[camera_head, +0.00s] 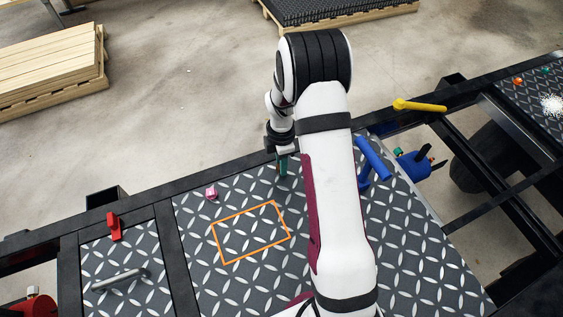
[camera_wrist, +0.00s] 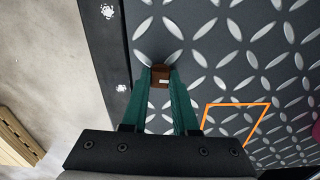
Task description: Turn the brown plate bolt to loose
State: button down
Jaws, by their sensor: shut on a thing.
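The brown plate bolt (camera_wrist: 160,74) stands on the dark diamond-tread plate (camera_wrist: 225,60) near the plate's far edge. In the wrist view, the green fingers of my gripper (camera_wrist: 161,84) are on either side of the bolt and shut on it. In the head view, my gripper (camera_head: 282,165) reaches down to the plate at its far edge, and the bolt there is hard to make out behind the fingers. The bolt's turn angle cannot be told clearly.
An orange outlined square (camera_head: 252,233) is marked on the plate. A pink bolt (camera_head: 212,193) stands left of my gripper, and a blue handle (camera_head: 372,160) is to the right. A red handle (camera_head: 114,226), a grey bar (camera_head: 120,280) and a yellow handle (camera_head: 419,105) are farther out.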

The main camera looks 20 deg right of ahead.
dwell(0.4)
jog(key=c, duration=0.7)
grip_release()
notch_tip(320, 180, up, 16)
jog(key=shift+f, duration=0.1)
jog(key=s+a+r+m+y, duration=0.1)
jog(key=s+a+r+m, duration=0.25)
jog(key=s+m, duration=0.3)
jog(key=s+a+r+m, duration=0.3)
jog(key=s+a+m, duration=0.2)
jog(key=s, duration=0.3)
jog(key=s+a+m, duration=0.1)
jog(key=s+m, duration=0.2)
jog(key=s, duration=0.1)
jog(key=s+a+m, duration=0.1)
jog(key=s+m, duration=0.3)
jog(key=s+a+f+m, duration=0.1)
jog(key=s+a+m, duration=0.1)
jog(key=s+m, duration=0.2)
jog(key=shift+s+y, duration=0.35)
jog(key=shift+y, duration=0.05)
